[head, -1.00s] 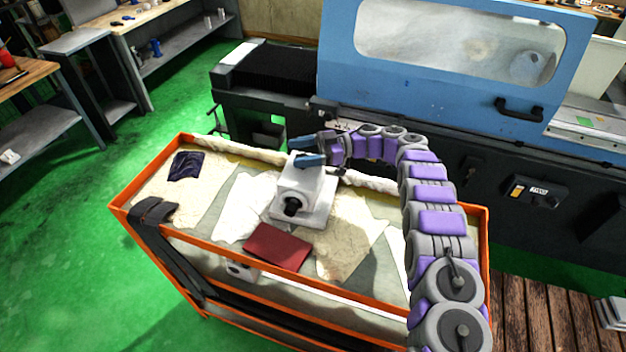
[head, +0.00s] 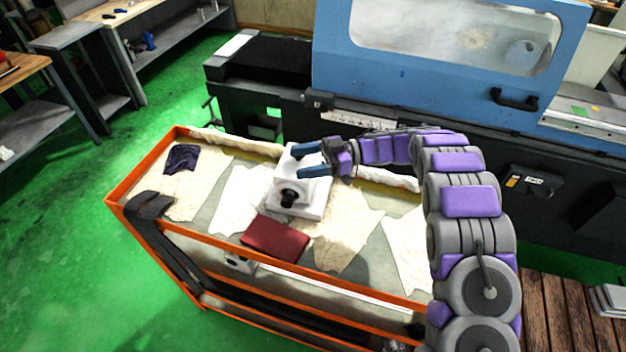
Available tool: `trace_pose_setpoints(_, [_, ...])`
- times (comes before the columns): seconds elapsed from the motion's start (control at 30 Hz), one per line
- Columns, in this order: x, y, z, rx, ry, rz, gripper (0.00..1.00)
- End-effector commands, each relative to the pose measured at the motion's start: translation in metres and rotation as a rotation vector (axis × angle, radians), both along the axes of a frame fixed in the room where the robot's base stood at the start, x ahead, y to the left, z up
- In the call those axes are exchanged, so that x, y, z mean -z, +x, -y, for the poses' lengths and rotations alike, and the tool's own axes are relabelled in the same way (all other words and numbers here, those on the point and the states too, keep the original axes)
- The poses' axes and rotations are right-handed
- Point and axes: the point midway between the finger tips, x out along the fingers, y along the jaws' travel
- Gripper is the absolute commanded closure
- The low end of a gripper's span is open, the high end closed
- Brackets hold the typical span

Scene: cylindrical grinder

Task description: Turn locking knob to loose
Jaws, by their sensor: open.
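A white block-shaped device (head: 312,200) stands on the cart. A round black knob (head: 290,196) sticks out of its front face; it is the only knob I can make out on it, and I cannot read any lock marking. My gripper (head: 301,161) is over the top of the device, above and a little behind the black knob. Its two blue fingers point left and are spread apart with nothing between them. The fingers and wrist hide part of the device's top. I cannot tell whether a finger touches it.
The orange cart (head: 250,261) has a raised rim and carries light cloths, a dark red booklet (head: 274,239) and a dark purple cloth (head: 181,159). The blue and black grinder (head: 420,85) stands close behind it. Green floor (head: 70,230) is free at left.

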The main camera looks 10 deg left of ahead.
Motion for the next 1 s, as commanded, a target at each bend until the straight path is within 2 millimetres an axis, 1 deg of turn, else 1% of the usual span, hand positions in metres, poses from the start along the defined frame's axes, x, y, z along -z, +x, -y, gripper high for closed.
trace_pose_setpoints(0.3, [-0.004,-0.038,0.019,0.001,-0.002,-0.004,0.28])
trace_pose_setpoints(0.5, [-0.006,-0.058,0.028,-0.001,0.000,-0.002,0.28])
trace_pose_setpoints(0.7, [-0.007,-0.066,0.032,-0.001,0.001,0.000,0.28])
trace_pose_setpoints(1.0, [-0.007,-0.067,0.033,-0.001,0.001,0.000,0.29])
